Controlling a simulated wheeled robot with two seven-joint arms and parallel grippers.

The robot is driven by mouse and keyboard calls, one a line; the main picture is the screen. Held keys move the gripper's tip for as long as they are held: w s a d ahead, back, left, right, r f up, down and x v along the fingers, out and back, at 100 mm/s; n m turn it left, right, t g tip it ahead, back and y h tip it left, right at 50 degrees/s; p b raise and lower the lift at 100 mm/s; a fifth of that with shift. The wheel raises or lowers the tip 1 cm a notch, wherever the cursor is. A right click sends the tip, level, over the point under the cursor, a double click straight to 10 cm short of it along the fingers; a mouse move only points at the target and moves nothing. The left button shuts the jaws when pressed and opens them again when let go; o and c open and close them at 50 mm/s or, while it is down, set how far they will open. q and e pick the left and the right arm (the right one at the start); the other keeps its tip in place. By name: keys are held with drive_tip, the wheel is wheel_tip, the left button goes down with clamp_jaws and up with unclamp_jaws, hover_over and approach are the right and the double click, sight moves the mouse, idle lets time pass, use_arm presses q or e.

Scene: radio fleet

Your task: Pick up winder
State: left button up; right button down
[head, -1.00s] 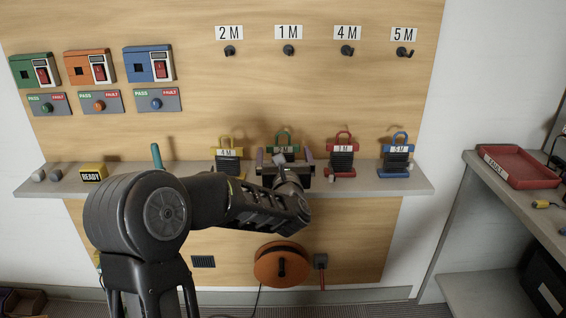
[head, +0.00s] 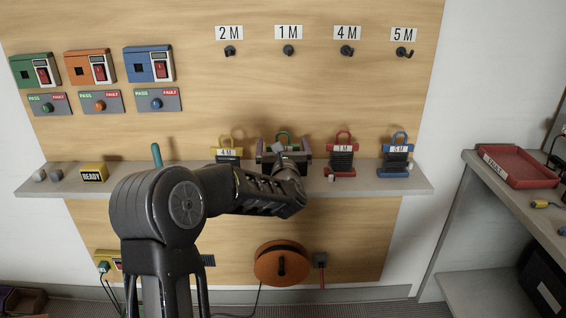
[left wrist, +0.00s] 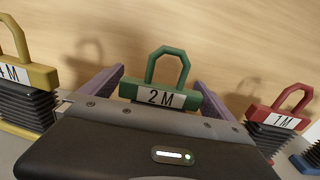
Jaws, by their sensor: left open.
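Several winders with looped handles stand on the grey shelf. They are a yellow one labelled 4 M (head: 228,153), a green one labelled 2 M (head: 284,137), a red one labelled 1 M (head: 341,159) and a blue one labelled 5 M (head: 397,158). My left gripper (head: 283,150) is open at the green winder. In the left wrist view its purple fingers stand on both sides of the green winder (left wrist: 162,94), with small gaps to the handle. The gripper body hides the winder's lower part. My right gripper is not in view.
Labelled hooks (head: 289,50) line the board above. A yellow READY block (head: 94,173) and a teal upright piece (head: 156,155) are on the shelf's left. An orange reel (head: 281,263) hangs below. A red tray (head: 512,167) sits on the right bench.

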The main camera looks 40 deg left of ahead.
use_arm(q)
drive_tip(key=c, duration=1.5)
drive_tip(key=shift+o, duration=0.2)
drive_tip(key=shift+r, duration=0.15)
wheel_tip(320, 180, up, 10)
drive_tip(key=shift+f+p, duration=0.1)
drive_tip(key=shift+p, duration=0.55)
